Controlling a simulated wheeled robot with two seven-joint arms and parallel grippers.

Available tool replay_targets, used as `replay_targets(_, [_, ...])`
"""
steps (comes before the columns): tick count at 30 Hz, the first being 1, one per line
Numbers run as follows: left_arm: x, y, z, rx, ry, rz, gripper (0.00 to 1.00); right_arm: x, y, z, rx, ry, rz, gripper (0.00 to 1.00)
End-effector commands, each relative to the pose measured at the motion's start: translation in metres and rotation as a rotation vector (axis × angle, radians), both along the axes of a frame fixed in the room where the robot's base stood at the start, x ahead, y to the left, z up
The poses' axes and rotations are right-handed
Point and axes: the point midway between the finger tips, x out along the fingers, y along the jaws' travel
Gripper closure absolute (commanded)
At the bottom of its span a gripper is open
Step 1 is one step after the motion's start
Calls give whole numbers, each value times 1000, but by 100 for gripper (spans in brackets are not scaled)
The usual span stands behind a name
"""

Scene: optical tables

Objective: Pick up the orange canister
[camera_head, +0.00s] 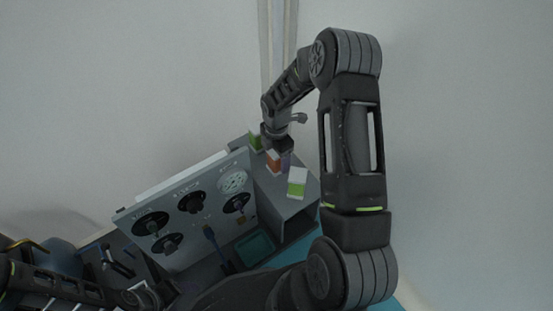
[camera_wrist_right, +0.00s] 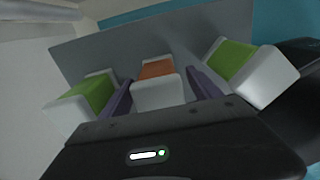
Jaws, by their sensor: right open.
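The orange canister (camera_head: 273,161), white with an orange band, stands on top of a grey box-like shelf (camera_head: 275,200) in the head view. My right gripper (camera_head: 283,159) reaches down to it from above and behind. In the right wrist view the canister (camera_wrist_right: 158,72) sits between the two purple fingers of my right gripper (camera_wrist_right: 160,80). The fingers are open, one on each side, with gaps to the canister visible. My left arm (camera_head: 60,287) is at the lower left in the head view; its fingers cannot be made out clearly.
A green-and-white canister (camera_head: 255,141) stands on one side of the orange one, and another (camera_head: 297,183) on the other side, both close to the fingers. A grey panel (camera_head: 190,215) with round black fixtures stands in front of the shelf.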

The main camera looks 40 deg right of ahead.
Motion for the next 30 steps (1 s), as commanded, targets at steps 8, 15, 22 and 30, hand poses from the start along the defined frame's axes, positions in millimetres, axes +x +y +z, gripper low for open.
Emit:
replay_targets(8, [0,0,0,0,0,0,31,0,0,0,0,0,0,36])
replay_targets(15, [0,0,0,0,1,0,31,0,0,0,0,0,0,56])
replay_targets(22, [0,0,0,0,1,0,31,0,0,0,0,0,0,75])
replay_targets(30, [0,0,0,0,1,0,31,0,0,0,0,0,0,97])
